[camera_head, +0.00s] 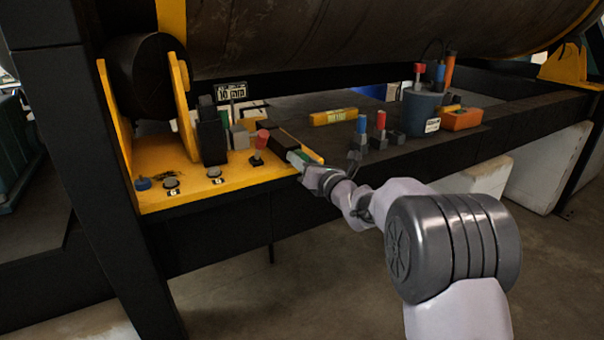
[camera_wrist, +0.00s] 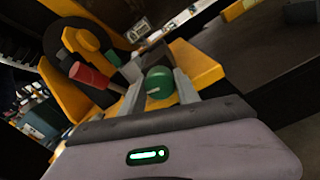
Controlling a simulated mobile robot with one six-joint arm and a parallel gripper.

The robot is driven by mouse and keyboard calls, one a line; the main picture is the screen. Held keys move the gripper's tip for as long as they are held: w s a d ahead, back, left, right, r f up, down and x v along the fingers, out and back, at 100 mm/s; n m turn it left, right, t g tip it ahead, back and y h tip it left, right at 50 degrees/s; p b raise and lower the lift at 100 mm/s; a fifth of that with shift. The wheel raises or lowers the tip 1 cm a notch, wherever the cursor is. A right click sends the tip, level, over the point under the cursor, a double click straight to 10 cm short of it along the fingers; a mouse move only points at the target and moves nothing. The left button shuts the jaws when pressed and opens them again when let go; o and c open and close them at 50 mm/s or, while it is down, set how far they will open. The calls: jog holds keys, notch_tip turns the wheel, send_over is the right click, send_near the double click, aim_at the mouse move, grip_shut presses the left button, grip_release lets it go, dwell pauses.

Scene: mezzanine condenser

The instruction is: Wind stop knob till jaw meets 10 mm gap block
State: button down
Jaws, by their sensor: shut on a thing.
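The green stop knob (camera_wrist: 159,80) sits between the two fingers of my gripper (camera_wrist: 160,88) in the wrist view. My gripper is shut on it. In the head view my gripper (camera_head: 301,160) is at the right end of the yellow fixture (camera_head: 225,190), and the knob is mostly hidden there. A dark upright block (camera_head: 212,137) and a light grey block (camera_head: 239,138) stand close together left of the knob. I cannot tell whether they touch or which is the gap block. A "10 mm" sign (camera_head: 231,93) is behind them.
A red-topped lever (camera_head: 262,139) stands close to my gripper; it also shows in the wrist view (camera_wrist: 92,78). A yellow level (camera_head: 333,117), a blue-grey pot (camera_head: 421,112) and an orange box (camera_head: 461,119) are to the right.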

jog(key=c, duration=0.9)
grip_release()
